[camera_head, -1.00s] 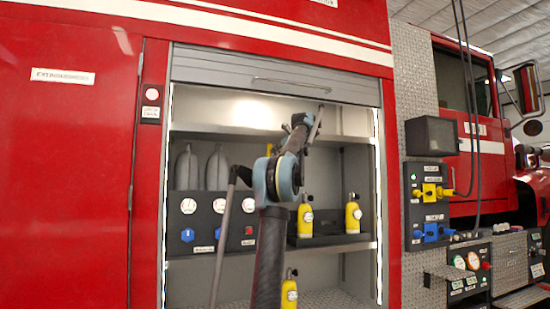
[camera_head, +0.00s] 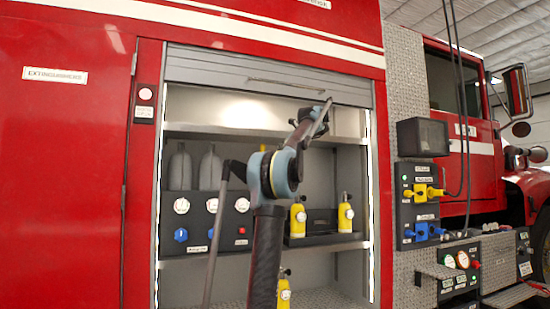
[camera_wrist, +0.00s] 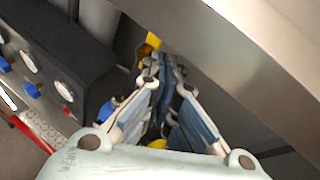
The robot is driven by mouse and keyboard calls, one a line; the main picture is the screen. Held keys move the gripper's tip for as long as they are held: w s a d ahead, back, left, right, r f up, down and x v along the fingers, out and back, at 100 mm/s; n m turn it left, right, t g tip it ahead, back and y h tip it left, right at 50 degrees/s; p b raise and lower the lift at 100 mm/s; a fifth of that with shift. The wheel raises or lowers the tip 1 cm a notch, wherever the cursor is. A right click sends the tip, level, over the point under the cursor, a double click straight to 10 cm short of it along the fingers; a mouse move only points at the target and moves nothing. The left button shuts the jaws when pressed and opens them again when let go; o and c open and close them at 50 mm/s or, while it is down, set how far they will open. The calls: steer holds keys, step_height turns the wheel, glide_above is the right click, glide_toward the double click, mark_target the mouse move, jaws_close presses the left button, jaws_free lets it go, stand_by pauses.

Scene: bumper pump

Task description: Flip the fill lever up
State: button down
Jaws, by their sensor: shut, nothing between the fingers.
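Two lever valves sit on a dark panel (camera_head: 407,207) on the truck's side, right of the open compartment. The upper lever (camera_head: 429,192) is yellow and the lower lever (camera_head: 427,231) is blue. Their labels are too small to read, so I cannot tell which is the fill lever. My gripper (camera_wrist: 165,78) is shut and empty in the wrist view, with its fingers close together beside a steel edge (camera_wrist: 225,70). In the head view my arm reaches up in front of the compartment, left of and apart from the levers.
The compartment holds a panel with white gauges (camera_head: 181,206), grey cylinders (camera_head: 180,170) and several yellow bottles (camera_head: 345,213). Its shutter (camera_head: 260,72) is rolled partly up. A dark screen box (camera_head: 423,137) and hanging cables (camera_head: 450,90) are near the lever panel. A lower gauge panel (camera_head: 460,265) stands below.

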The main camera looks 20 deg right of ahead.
steer(key=shift+r+v, duration=0.1)
steer(key=shift+v, duration=0.95)
steer(key=shift+r+v, duration=0.15)
steer(key=shift+v, duration=0.9)
steer(key=shift+w+f, duration=0.1)
steer(key=shift+w, duration=0.05)
